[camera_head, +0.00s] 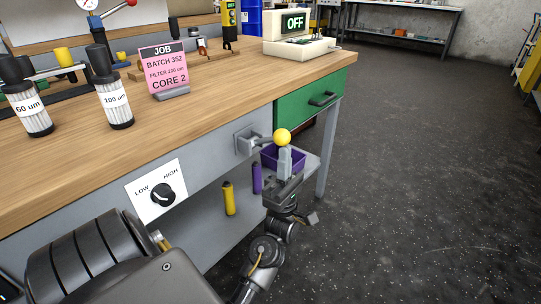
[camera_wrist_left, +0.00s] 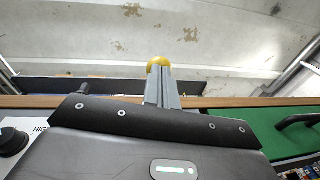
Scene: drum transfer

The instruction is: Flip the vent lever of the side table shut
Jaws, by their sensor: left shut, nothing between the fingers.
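The vent lever has a yellow ball knob (camera_head: 282,137) on a short rod from a grey square mount (camera_head: 247,140) on the front of the table (camera_head: 205,170). The rod points outward to the right. My left gripper (camera_head: 284,153) is shut and empty, fingers pointing up, with its tips just below the knob. In the left wrist view the yellow knob (camera_wrist_left: 158,62) shows just beyond the shut fingertips (camera_wrist_left: 160,75). I cannot tell whether they touch. My right gripper is not in view.
A LOW/HIGH dial (camera_head: 162,195) sits left of the lever, and a green drawer (camera_head: 305,104) to the right. A purple bin (camera_head: 270,157) stands on the lower shelf behind my gripper. Filters and a pink job card (camera_head: 163,70) stand on the tabletop. The floor at right is clear.

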